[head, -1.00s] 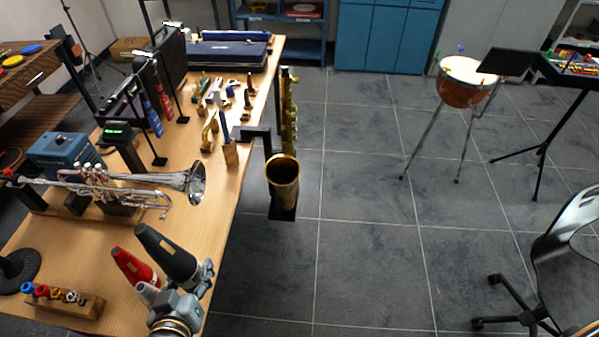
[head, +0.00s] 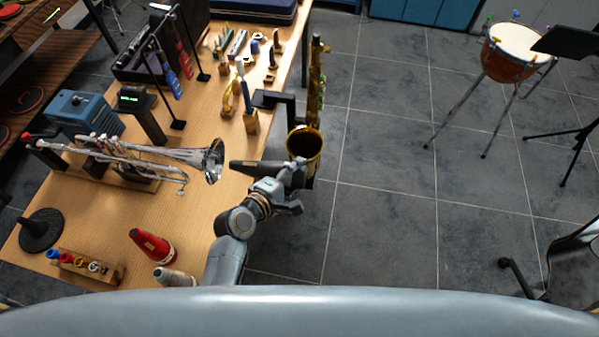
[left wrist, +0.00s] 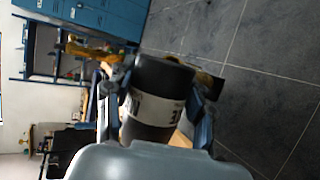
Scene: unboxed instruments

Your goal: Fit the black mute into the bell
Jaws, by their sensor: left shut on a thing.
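The black mute (head: 245,165) lies almost level in the air in the head view, its narrow end pointing left toward the trumpet. My left gripper (head: 284,186) is shut on it. In the left wrist view the black mute (left wrist: 162,78) with its white label band sits between the fingers of my left gripper (left wrist: 163,100). The silver trumpet's bell (head: 214,161) opens to the right, just left of the mute's narrow end, with a small gap. The saxophone's gold bell (head: 304,141) opens upward just behind my gripper. My right gripper is not in view.
A wooden block with small coloured mouthpieces (head: 88,265) is at front left. The saxophone stands at the table's right edge; open floor lies beyond.

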